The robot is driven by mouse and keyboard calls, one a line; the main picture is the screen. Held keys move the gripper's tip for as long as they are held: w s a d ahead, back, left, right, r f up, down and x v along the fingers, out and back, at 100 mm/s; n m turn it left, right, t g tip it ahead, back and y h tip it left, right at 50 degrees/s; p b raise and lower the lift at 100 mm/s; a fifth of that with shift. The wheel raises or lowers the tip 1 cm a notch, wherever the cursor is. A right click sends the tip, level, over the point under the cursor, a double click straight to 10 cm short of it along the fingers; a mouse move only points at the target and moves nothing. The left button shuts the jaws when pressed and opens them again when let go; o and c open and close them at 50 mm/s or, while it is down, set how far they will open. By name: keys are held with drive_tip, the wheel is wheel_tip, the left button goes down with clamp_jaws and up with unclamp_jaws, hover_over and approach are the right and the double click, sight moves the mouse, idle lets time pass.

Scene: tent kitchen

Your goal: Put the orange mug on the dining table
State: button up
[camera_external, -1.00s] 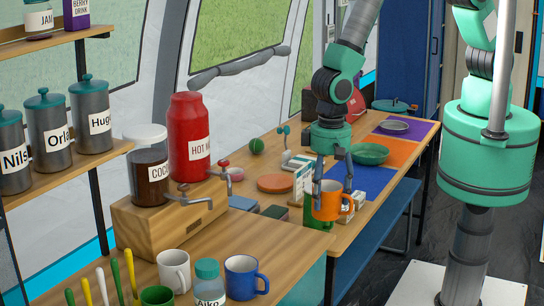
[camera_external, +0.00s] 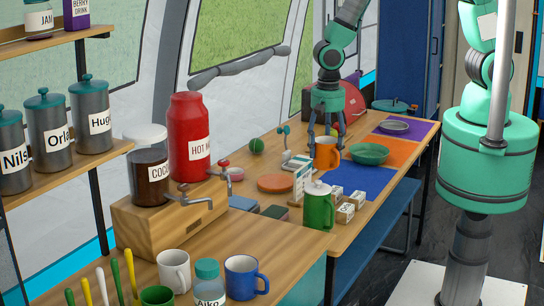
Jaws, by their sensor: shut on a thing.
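The orange mug (camera_external: 327,156) is between the fingers of my gripper (camera_external: 327,147), which is shut on it. The mug is upright, with its handle to the right. It is over the long wooden dining table (camera_external: 345,238), left of the green bowl (camera_external: 369,154). I cannot tell whether its bottom touches the table. My gripper points down from above, and its fingers hide parts of the mug's sides.
A green lidded mug (camera_external: 318,208) and small white blocks (camera_external: 346,213) stand nearer the camera. A blue mat (camera_external: 358,183), an orange mat (camera_external: 396,152) and a purple mat (camera_external: 424,131) lie along the right. A white card stand (camera_external: 302,180) and orange disc (camera_external: 275,183) are left.

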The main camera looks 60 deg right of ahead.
drive_tip(key=d+m+b, duration=0.2)
drive_tip(key=d+m, duration=0.2)
drive_tip(key=d, duration=1.4)
drive_tip(key=s+d+f+m+b, duration=0.1)
drive_tip(key=s+d+m, duration=0.2)
drive_tip(key=s+d, duration=0.45)
drive_tip(key=s+d+f+m+b, duration=0.15)
drive_tip(key=s+d+m, duration=0.3)
drive_tip(key=d, duration=0.65)
wheel_tip(320, 180, down, 12)
drive_tip(key=shift+s+f+n, duration=0.15)
drive_tip(key=shift+f+n, duration=0.1)
drive_tip(key=shift+n, duration=0.1)
drive_tip(key=shift+a, duration=0.1)
drive_tip(key=w+d+f+b, duration=0.1)
drive_tip(key=w+d, duration=0.1)
drive_tip(key=w, duration=1.4)
drive_tip(key=shift+f, duration=0.2)
drive_tip(key=shift+d, duration=0.1)
drive_tip(key=shift+f+b, duration=0.45)
drive_tip(key=shift+f, duration=1.35)
